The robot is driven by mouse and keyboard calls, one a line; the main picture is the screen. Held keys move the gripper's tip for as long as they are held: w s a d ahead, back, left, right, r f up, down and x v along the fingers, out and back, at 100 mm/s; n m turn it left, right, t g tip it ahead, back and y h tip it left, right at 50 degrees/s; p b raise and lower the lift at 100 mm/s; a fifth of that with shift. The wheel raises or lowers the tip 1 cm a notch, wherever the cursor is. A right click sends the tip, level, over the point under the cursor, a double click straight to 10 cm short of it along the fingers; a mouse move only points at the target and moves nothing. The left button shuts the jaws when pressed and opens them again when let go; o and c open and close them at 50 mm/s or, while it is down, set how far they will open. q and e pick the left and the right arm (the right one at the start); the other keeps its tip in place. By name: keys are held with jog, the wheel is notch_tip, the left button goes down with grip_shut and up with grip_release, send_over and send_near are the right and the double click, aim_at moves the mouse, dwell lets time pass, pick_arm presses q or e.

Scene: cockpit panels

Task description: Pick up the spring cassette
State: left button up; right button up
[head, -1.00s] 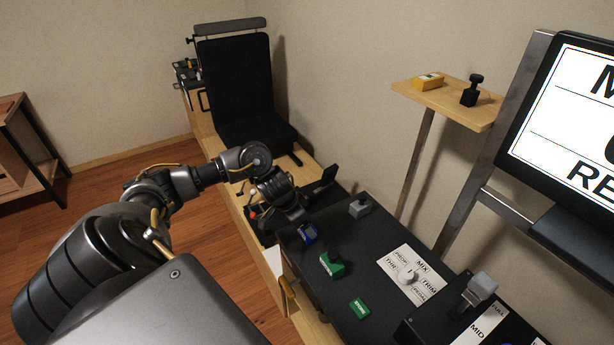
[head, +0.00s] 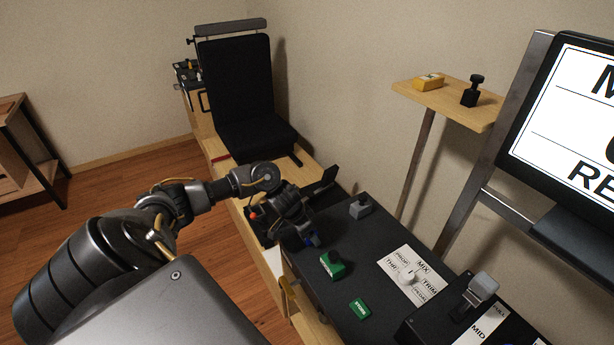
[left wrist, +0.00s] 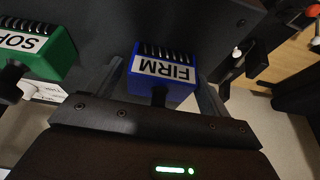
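The blue spring cassette (head: 314,240) is on the black panel in the head view, mostly hidden by my left gripper (head: 305,232). In the left wrist view the blue cassette (left wrist: 165,72) shows its white FIRM label, a row of coils and a dark knob. My left gripper (left wrist: 162,95) is open, with one finger on each side of this cassette and narrow gaps beside it. My right gripper is not in view.
A flat green piece (head: 359,308) and a white dial plate (head: 411,279) lie farther along the panel. A grey-knobbed switch (head: 360,207) stands behind. A black seat (head: 245,95) is at the back, and a wooden shelf (head: 440,103) is at the right.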

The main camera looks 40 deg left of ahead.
pick_arm(q)
jog(key=c, duration=0.9)
jog(key=shift+r, duration=0.5)
notch_tip(320, 180, up, 2)
jog(key=shift+w+r, duration=0.1)
jog(key=shift+r, duration=0.1)
jog(key=s+a+r+b, duration=0.3)
jog(key=s+a+r, duration=0.6)
jog(key=s, duration=0.2)
jog(key=shift+r+b, duration=0.25)
jog(key=shift+b, duration=0.15)
